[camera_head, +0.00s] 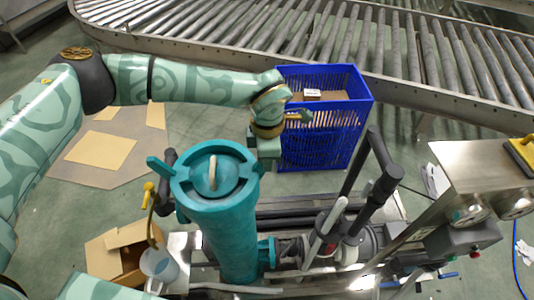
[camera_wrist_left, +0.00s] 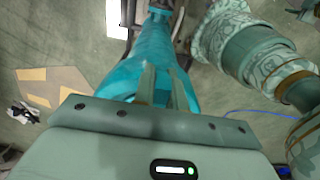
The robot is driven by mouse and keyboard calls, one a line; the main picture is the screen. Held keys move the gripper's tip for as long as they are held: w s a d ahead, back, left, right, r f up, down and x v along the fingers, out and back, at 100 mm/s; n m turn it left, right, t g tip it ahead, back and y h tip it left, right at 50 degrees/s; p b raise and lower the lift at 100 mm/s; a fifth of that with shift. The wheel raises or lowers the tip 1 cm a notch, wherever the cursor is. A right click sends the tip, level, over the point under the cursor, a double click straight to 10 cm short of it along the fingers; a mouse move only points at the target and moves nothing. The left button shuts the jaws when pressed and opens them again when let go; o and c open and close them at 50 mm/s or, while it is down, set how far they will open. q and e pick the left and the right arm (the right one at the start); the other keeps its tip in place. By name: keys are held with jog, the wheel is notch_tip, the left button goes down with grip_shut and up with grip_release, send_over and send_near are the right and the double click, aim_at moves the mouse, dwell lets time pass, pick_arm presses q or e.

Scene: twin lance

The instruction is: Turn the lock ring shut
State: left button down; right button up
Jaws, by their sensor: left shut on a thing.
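The teal lock ring (camera_head: 184,190) sits around the top of a tall upright teal cylinder (camera_head: 232,240) in the middle of the head view. A round cap with a pale raised bar (camera_head: 212,173) is inside the ring. One lug (camera_head: 158,168) sticks out at the ring's left. My left gripper (camera_head: 264,160) is at the ring's right side, shut on the ring where its right lug appears to be; the jaws hide that lug. In the left wrist view the two fingers (camera_wrist_left: 162,88) show in front of the teal cylinder (camera_wrist_left: 150,58). My right gripper is not in view.
A blue crate (camera_head: 322,135) stands just behind my left gripper, with a roller conveyor (camera_head: 440,65) beyond. Dark pipes and a handle (camera_head: 370,190) rise right of the cylinder. A metal control box (camera_head: 480,170) is at far right. A white jug (camera_head: 158,265) sits lower left.

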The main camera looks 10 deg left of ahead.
pick_arm(q)
jog(key=c, duration=1.4)
grip_release()
jog(key=shift+s, duration=0.1)
jog(key=shift+c, duration=0.2)
notch_tip(320, 180, up, 16)
jog(key=p, duration=0.1)
jog(key=shift+r, duration=0.2)
